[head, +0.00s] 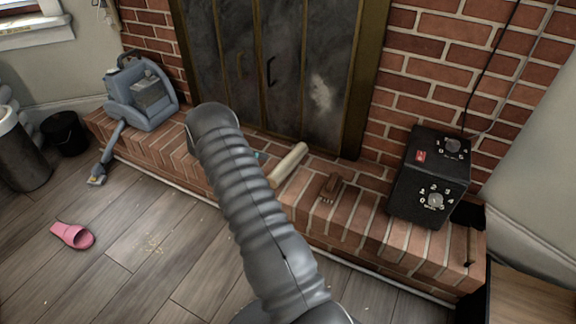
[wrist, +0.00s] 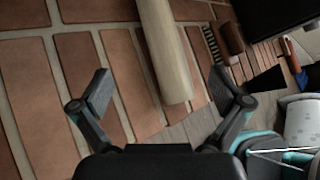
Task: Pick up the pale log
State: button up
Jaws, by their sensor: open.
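The pale log (head: 288,165) is a smooth cream cylinder on the brick hearth, just right of my arm in the head view. In the wrist view the log (wrist: 164,50) runs from the top edge down to a rounded end between my fingers. My gripper (wrist: 163,88) is open, with one dark finger on each side of the log's near end. No contact with either finger shows. In the head view my arm hides the gripper. The log's far end is cut off in the wrist view.
A brown brush (head: 331,187) lies on the hearth right of the log, with a black dial box (head: 430,176) further right. A blue-grey machine (head: 142,95) stands at the hearth's left. The fireplace doors (head: 285,70) rise behind. A pink slipper (head: 72,236) lies on the floor.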

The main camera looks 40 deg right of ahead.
aim_at(284, 161)
jog(key=x, duration=1.2)
jog(key=shift+s+f, duration=0.1)
jog(key=shift+s, duration=0.1)
jog(key=shift+c, duration=0.2)
jog(key=c, duration=1.7)
jog(key=shift+o, duration=0.2)
jog(key=shift+r, duration=0.2)
jog(key=shift+c, duration=0.9)
notch_tip(284, 161, up, 4)
jog(key=shift+w+f, duration=0.1)
grip_shut()
jog(key=s+r, duration=0.6)
jog(key=s, duration=0.5)
jog(key=shift+s+r+p, duration=0.3)
jog(key=shift+s+r, duration=0.05)
jog(key=shift+r, duration=0.05)
